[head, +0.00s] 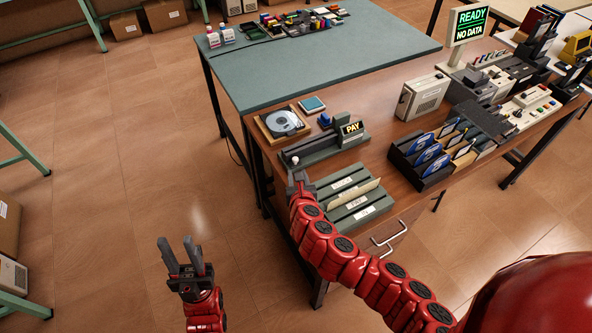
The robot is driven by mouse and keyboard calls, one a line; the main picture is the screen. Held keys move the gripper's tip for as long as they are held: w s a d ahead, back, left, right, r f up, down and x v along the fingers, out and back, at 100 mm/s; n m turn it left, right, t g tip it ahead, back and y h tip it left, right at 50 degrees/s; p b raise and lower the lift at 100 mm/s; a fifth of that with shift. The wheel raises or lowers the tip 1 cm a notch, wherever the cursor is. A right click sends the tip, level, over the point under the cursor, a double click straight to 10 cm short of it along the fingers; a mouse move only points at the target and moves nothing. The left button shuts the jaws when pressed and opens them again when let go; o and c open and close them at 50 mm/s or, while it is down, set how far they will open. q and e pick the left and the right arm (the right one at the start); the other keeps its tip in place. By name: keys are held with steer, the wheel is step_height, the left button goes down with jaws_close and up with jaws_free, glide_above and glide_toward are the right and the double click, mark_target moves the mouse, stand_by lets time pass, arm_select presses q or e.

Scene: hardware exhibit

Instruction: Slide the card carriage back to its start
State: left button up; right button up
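A dark grey slide device (322,147) with a PAY sign (351,128) stands near the left end of the wooden table. A small white knob (295,160) shows at its left end, and a blue block sits at its back. I cannot tell which part is the card carriage. My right gripper (297,178) is just in front of the white knob, at the near left end of the device. Its fingers are small and partly merged with the device, so contact and opening are unclear. My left gripper (184,248) is open and empty, low over the floor left of the table.
A disc in a wooden tray (283,122) lies behind the device. A green-grey slotted rack (350,197) with cards stands in front, close to my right arm. A black holder with blue discs (430,155) and a beige box (423,95) stand right.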

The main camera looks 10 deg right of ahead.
steer(key=b+v, duration=0.1)
steer(key=v, duration=0.8)
steer(key=shift+s, duration=0.35)
